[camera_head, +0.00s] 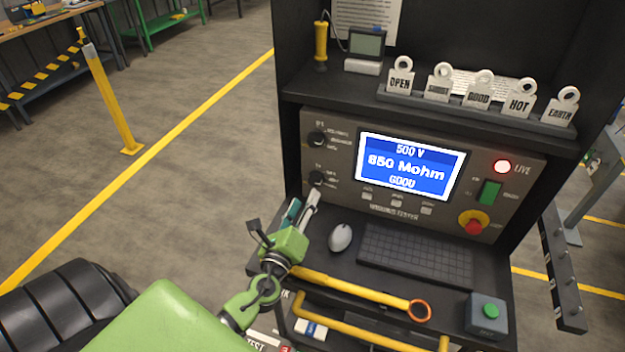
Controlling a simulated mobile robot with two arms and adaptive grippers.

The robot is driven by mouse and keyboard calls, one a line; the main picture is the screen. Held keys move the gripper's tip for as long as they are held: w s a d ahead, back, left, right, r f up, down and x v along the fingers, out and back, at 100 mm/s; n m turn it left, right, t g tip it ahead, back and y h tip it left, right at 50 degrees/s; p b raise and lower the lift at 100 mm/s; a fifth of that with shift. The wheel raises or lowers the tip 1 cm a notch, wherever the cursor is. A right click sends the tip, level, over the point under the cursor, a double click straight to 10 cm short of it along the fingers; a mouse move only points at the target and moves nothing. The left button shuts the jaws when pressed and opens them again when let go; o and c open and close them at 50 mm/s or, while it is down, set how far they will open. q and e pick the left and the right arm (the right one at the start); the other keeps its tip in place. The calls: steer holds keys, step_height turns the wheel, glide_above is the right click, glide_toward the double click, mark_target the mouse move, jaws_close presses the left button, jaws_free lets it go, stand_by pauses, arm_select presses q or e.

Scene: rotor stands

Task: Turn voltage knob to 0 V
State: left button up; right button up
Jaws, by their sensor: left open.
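The winding tester panel (345,205) carries two black knobs at its left side, an upper knob (317,139) and a lower knob (317,178). Their lettering is too small to read, so I cannot tell which one is the voltage knob. The blue display (410,165) reads 500 V, 850 Mohm, GOOD. The LIVE lamp (502,166) is lit red. My left gripper (302,206) is open, just below the lower knob, with its fingers pointing up toward it. It appears empty; I cannot tell whether a fingertip touches the panel. My right gripper is not in view.
A mouse (340,238) and keyboard (416,254) lie on the shelf right of my left gripper. A yellow rod with an orange ring (418,310) runs along the front. A green switch (489,192) and red stop button (473,226) sit at the panel's right. Tags stand above.

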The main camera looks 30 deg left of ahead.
mark_target(313, 182)
arm_select(q)
steer(key=p+x, duration=0.1)
steer(key=x, duration=0.6)
steer(key=shift+w, duration=0.1)
steer(key=shift+w+a+f, duration=0.15)
steer(key=shift+w, duration=0.15)
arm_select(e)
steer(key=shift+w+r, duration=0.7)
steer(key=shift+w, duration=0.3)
arm_select(q)
steer(key=c, duration=1.1)
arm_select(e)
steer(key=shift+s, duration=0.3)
